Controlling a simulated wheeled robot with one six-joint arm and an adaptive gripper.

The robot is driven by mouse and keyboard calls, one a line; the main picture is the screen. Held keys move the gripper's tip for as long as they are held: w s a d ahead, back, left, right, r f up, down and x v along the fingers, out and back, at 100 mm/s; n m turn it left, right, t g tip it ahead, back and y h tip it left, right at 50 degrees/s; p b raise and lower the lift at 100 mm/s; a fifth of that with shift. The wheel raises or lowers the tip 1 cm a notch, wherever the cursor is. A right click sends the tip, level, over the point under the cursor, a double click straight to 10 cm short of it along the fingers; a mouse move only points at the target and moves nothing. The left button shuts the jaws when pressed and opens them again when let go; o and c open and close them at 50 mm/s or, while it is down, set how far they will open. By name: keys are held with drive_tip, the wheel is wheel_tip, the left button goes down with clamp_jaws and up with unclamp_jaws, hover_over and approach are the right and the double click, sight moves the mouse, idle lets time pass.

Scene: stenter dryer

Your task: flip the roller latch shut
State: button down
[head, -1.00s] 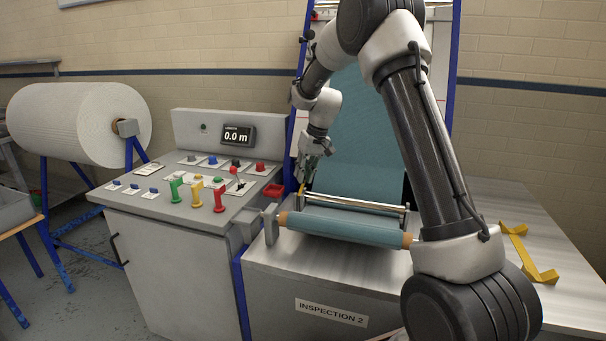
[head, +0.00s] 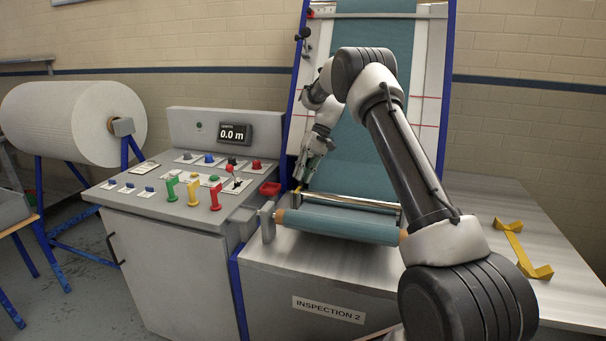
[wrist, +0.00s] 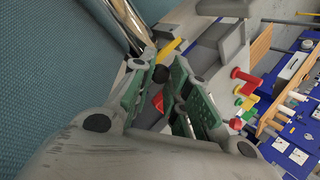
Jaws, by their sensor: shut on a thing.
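The roller latch shows as a small yellow lever (head: 293,190) at the left end of the metal bar behind the blue-green fabric roll (head: 335,224). In the wrist view the yellow lever (wrist: 169,47) lies just beyond my fingertips, with a black knob-like end (wrist: 161,74) between them. My gripper (head: 299,179) reaches down to it from above, with green-grey fingers. In the wrist view my gripper (wrist: 164,77) is shut on the latch's dark end. The fingers hide part of the latch, and its exact angle is hard to tell.
Sloping fabric (head: 352,120) rises behind the roll. A yellow bracket (head: 521,250) lies on the table at right, with clear surface around it.

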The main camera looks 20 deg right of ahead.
drive_tip(key=c, duration=1.3)
unclamp_jaws()
drive_tip(key=v, duration=1.2)
